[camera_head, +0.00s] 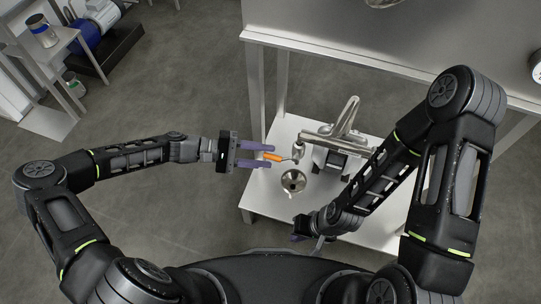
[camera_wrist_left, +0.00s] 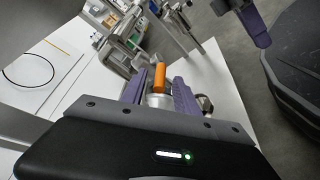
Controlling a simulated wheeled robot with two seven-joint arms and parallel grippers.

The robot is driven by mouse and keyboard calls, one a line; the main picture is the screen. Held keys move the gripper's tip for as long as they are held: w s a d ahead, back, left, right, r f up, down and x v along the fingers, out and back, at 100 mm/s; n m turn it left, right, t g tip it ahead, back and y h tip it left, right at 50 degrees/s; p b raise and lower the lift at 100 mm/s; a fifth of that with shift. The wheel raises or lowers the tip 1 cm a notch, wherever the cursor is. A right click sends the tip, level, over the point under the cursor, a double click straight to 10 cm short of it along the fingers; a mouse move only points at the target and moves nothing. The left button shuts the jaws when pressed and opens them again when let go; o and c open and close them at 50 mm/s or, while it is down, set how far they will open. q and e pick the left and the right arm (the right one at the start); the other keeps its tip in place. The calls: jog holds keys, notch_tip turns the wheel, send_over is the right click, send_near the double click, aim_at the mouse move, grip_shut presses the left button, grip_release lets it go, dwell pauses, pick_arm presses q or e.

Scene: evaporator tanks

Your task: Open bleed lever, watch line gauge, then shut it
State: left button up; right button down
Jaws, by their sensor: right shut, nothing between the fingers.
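The bleed lever has an orange handle (camera_head: 272,157) on a metal valve body (camera_head: 298,150) at the pipe's end above the low white bench. My left gripper (camera_head: 268,155) has its purple fingers on either side of the handle, apart, with small gaps showing. The left wrist view also shows the orange handle (camera_wrist_left: 160,72) between the open fingertips. My right gripper (camera_head: 302,238) is low, near the bench's front edge, away from the lever, shut and empty. A round dial gauge (camera_head: 537,68) is cut by the right edge; its reading is not legible.
A round metal cup (camera_head: 293,181) sits on the white bench (camera_head: 262,196) below the valve. A bent steel pipe (camera_head: 346,118) rises behind it. A blue pump (camera_head: 90,22) stands far left; open floor lies left.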

aim_at(281, 158)
pick_arm(q)
jog(key=shift+x, duration=1.2)
jog(key=shift+c, duration=0.3)
grip_shut()
